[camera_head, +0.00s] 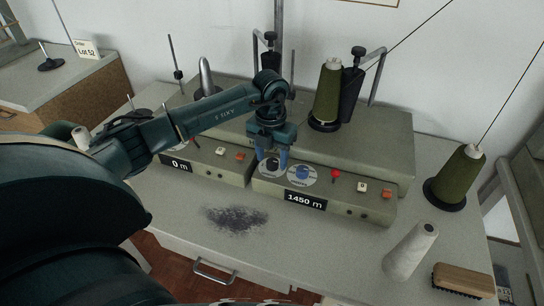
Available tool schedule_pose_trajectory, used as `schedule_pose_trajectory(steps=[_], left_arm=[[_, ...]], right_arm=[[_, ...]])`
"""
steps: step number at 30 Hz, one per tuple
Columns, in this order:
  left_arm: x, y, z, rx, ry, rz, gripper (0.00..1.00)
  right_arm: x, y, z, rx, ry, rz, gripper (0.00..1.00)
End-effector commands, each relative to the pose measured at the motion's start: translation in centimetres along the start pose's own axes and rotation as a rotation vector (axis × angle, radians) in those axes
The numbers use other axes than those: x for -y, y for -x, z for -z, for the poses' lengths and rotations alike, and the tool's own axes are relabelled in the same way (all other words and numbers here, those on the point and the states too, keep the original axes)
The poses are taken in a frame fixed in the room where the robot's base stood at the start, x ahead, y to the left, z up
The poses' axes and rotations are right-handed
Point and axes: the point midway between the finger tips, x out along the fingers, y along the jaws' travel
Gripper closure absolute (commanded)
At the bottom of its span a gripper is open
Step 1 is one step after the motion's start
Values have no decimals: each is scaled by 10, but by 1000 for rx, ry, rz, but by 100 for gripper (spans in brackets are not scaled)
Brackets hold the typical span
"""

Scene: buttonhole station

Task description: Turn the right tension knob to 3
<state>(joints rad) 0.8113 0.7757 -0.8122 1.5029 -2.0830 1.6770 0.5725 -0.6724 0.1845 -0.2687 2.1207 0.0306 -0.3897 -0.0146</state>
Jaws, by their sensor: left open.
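The right tension knob (302,172) is a dark blue knob on a pale round dial, on the sloped front of the machine box marked 1450 m. The number it points at is too small to read. A second pale dial (266,168) sits just left of it, partly hidden by my gripper. My left gripper (273,161) is open and points down over this second dial, left of the right knob. No knob shows clearly between its fingers, and I cannot tell whether it touches the dial. My right gripper is out of view.
A red-topped lever (334,174) and small switches (374,189) lie right of the knob. A green thread cone (328,92) stands behind. Dark lint (236,219) lies in front.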

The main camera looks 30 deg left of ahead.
Motion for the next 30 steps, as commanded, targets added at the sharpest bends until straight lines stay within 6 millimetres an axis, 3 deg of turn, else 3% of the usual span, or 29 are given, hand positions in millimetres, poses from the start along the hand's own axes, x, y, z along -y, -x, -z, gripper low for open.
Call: schedule_pose_trajectory(steps=[12, 30], left_arm=[[0, -10, 0, 1, -1, 0, 50], [0, -10, 0, 1, -1, 0, 94]], right_arm=[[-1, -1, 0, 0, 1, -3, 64], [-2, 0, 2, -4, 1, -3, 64]])
